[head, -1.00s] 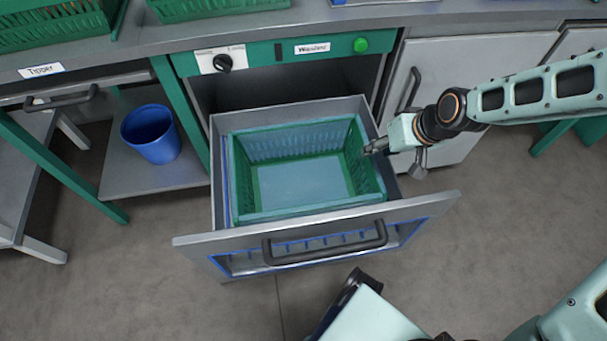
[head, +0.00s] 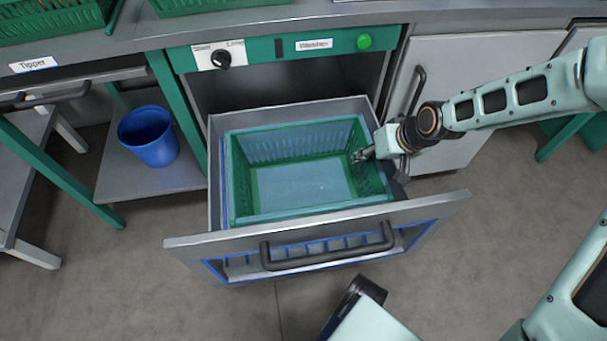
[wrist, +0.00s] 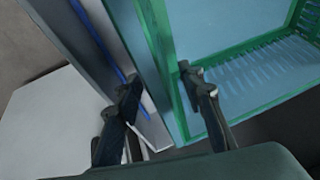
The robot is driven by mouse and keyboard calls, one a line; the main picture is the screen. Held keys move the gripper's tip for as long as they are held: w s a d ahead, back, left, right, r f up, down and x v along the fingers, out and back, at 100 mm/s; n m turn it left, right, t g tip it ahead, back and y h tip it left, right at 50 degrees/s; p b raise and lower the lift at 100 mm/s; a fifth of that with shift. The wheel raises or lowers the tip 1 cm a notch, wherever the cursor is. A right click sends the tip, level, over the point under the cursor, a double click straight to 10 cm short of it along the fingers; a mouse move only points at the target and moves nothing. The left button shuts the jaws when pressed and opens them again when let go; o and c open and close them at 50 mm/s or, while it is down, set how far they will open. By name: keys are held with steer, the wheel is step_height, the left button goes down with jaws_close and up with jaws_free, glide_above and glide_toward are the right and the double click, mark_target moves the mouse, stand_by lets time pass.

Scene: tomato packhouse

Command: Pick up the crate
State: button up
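The green slatted crate (head: 250,217) sits empty and upright inside the pulled-out grey drawer (head: 320,240). My gripper (head: 362,155) is at the crate's right side, with its tip over the right wall. In the wrist view, my gripper (wrist: 158,78) is open, its two fingers apart. One finger shows over the inside of the crate (wrist: 162,60), and the other shows over the grey drawer wall (wrist: 95,60). The crate's side wall and rim lie between them in the picture. I cannot tell whether either finger touches it.
The drawer opens below a green panel (head: 290,50) with a black knob and a green button. A blue bucket (head: 148,137) stands on a low shelf at the left. A grey cabinet door (head: 470,75) is behind my arm. Floor (head: 150,290) is free in front.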

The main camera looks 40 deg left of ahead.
steer(key=shift+f, duration=0.25)
steer(key=shift+c, duration=0.7)
jaws_close()
